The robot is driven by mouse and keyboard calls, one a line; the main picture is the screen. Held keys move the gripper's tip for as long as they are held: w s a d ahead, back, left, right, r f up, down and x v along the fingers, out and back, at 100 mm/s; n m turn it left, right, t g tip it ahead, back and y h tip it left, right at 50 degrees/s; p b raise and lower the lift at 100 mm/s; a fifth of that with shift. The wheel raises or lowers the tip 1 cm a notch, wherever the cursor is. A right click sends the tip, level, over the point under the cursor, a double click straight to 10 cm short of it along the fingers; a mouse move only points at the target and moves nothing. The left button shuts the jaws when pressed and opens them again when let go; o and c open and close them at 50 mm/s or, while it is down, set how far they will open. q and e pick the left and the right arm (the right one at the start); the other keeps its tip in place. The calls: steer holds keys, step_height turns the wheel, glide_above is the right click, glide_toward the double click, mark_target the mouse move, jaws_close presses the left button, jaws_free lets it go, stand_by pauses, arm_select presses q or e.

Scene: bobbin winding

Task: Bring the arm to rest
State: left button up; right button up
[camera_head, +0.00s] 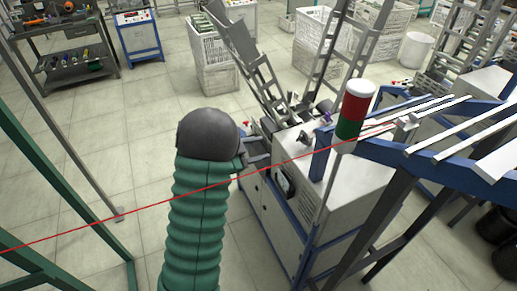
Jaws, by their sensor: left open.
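My left arm, in a green ribbed sleeve with a dark grey rounded joint, rises from the bottom centre of the head view. My left gripper (258,153) shows only in part just right of that joint, close to the left side of the bobbin winding machine (345,195). It is open, and I see nothing held in it; the joint hides part of it. I cannot tell whether it touches the machine. My right gripper is out of view.
A red-green-white signal light (355,108) stands on a pole by the machine. Blue frame beams (440,155) fill the right. White crates (215,62) stand behind.

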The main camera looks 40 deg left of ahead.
arm_select(q)
steer(key=shift+w, duration=0.15)
steer(key=d+f+n+g+y, duration=0.2)
steer(key=d+n+g+y, duration=0.3)
steer(key=d, duration=0.4)
steer(key=s+d+f+n+g+h, duration=0.1)
steer(key=s+d+f+g, duration=0.1)
steer(key=s+d, duration=0.6)
steer(key=s+d+f+n+g+h, duration=0.1)
steer(key=s+d+f+n+g, duration=0.1)
steer(key=s+d, duration=0.6)
steer(key=shift+s+f+g, duration=0.2)
steer(key=shift+f+g, duration=0.5)
steer(key=shift+g, duration=0.4)
steer(key=shift+d, duration=0.25)
steer(key=shift+a, duration=0.15)
